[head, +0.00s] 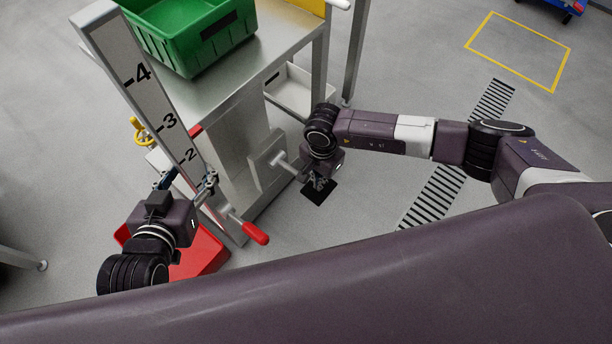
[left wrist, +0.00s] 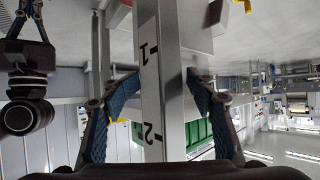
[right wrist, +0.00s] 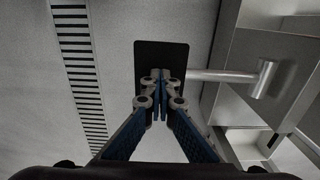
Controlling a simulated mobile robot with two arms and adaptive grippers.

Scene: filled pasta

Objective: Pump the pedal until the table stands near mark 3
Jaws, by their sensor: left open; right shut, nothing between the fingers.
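The lift table (head: 225,88) has a pale upright scale (head: 125,60) in front of it, with marks 2, 3 and 4 showing. A small red piece (head: 195,131) shows beside the scale, near mark 3. The black pedal (head: 324,197) is low on the table's right side, on a metal bar (right wrist: 225,75). My right gripper (head: 318,181) is shut and empty over the pedal, with its fingertips at or close to the pad (right wrist: 175,52); contact is unclear. My left gripper (head: 190,182) is open, its fingers on both sides of the scale post (left wrist: 155,85).
A green bin (head: 200,50) stands on the tabletop. A lever with a red grip (head: 254,233) sticks out low at the front, near a red bin (head: 205,250). A striped floor strip (head: 433,195) and a yellow floor outline (head: 515,70) lie on open floor at right.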

